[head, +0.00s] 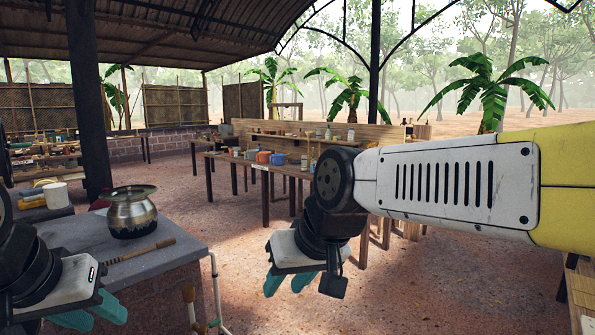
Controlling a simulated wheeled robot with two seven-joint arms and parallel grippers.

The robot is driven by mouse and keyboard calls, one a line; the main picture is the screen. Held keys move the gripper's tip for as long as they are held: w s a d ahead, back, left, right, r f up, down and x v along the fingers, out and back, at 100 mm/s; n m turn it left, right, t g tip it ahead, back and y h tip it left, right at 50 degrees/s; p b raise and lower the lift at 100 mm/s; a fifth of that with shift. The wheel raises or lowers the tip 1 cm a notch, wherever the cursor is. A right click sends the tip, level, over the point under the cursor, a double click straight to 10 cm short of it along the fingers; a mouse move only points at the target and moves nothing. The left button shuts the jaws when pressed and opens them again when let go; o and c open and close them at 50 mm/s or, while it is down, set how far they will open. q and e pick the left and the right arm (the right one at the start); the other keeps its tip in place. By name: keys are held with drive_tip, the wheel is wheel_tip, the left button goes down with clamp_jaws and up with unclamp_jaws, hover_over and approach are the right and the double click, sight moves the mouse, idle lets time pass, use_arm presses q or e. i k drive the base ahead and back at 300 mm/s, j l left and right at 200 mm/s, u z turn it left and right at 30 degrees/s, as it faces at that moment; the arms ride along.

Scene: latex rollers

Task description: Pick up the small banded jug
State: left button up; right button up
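A round, shiny metal pot (132,218) with a dark lower band and a green disc on its mouth stands upright on the grey slab at the left. It is the only banded vessel I can make out; I cannot tell whether it is the jug. My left gripper (92,314) is at the bottom left, in front of and below the pot, with its teal fingers apart and nothing seen between them. My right gripper (288,284) hangs right of the slab, well away from the pot, its teal fingers apart and empty.
A wooden stick (140,250) lies on the grey slab (75,238) before the pot. A white mug (56,195) stands behind at the left. A pipe (215,290) rises by the slab's right side. A dark post (88,100) stands behind. Long wooden tables (290,170) hold several small containers.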

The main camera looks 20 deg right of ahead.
sight(316, 167)
drive_tip(key=z, duration=0.15)
drive_tip(key=i+l+z, duration=0.15)
drive_tip(key=l, duration=0.25)
drive_tip(key=i+l+z, duration=0.2)
drive_tip(key=l, duration=0.2)
drive_tip(key=l+z, duration=0.15)
drive_tip(key=l, duration=0.25)
drive_tip(key=i+l+z, duration=0.2)
drive_tip(key=i+l, duration=0.3)
drive_tip(key=i, duration=0.15)
drive_tip(key=i+l, duration=0.65)
drive_tip(key=i, duration=0.25)
drive_tip(key=i+j+u, duration=0.2)
drive_tip(key=i+u, duration=0.15)
drive_tip(key=i, duration=0.35)
drive_tip(key=i+u, duration=0.35)
drive_tip(key=i, duration=0.35)
drive_tip(key=i+l+u, duration=0.2)
drive_tip(key=i+u, duration=0.2)
drive_tip(key=i, duration=0.3)
drive_tip(key=i+j, duration=0.1)
drive_tip(key=i, duration=0.8)
drive_tip(key=i+j, duration=0.1)
drive_tip(key=i, duration=0.75)
drive_tip(key=i+j+z, duration=0.1)
drive_tip(key=i+z, duration=0.3)
drive_tip(key=i+j+z, duration=0.25)
drive_tip(key=i+z, duration=0.15)
drive_tip(key=i+j+z, duration=0.4)
drive_tip(key=i, duration=0.1)
